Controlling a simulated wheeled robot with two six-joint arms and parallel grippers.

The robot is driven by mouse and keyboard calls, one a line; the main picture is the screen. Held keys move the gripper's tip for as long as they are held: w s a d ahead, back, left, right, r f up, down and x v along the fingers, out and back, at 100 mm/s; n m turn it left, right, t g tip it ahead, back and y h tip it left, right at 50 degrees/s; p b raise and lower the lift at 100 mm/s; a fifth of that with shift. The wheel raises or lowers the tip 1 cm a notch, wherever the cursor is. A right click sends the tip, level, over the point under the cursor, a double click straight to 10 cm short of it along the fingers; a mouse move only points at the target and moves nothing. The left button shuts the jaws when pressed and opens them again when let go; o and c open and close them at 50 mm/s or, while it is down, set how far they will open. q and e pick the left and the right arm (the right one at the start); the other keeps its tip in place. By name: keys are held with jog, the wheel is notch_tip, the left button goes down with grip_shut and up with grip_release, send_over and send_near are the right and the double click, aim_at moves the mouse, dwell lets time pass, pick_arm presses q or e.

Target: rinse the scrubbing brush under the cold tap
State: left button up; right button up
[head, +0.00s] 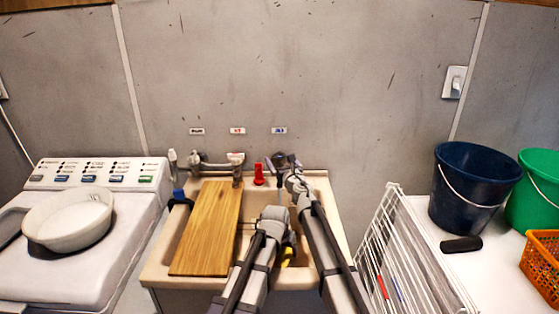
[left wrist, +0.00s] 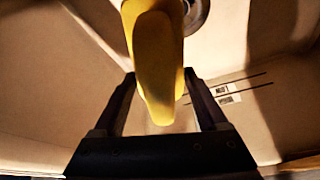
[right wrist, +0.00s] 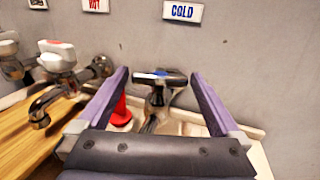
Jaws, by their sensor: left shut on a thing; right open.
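The scrubbing brush shows as a yellow piece (head: 288,254) in the sink basin (head: 300,278). My left gripper (head: 280,236) is shut on it over the basin. In the left wrist view the yellow brush (left wrist: 155,70) lies between the fingers, its bristles not clear. The cold tap (right wrist: 156,82), with blue on its top, stands under the COLD label (right wrist: 182,11). My right gripper (head: 285,168) is open, with its fingers on either side of this tap, contact unclear. I cannot tell whether water runs; my arms hide part of the basin.
A wooden board (head: 207,230) covers the sink's left side. A red object (head: 259,175) stands left of the cold tap; the hot tap (right wrist: 55,72) is farther left. A white wire rack (head: 400,250) and buckets (head: 472,190) are at the right, a washing machine (head: 95,265) at the left.

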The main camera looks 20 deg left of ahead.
jog(key=v, duration=1.1)
pick_arm(q)
jog(key=shift+r, duration=0.1)
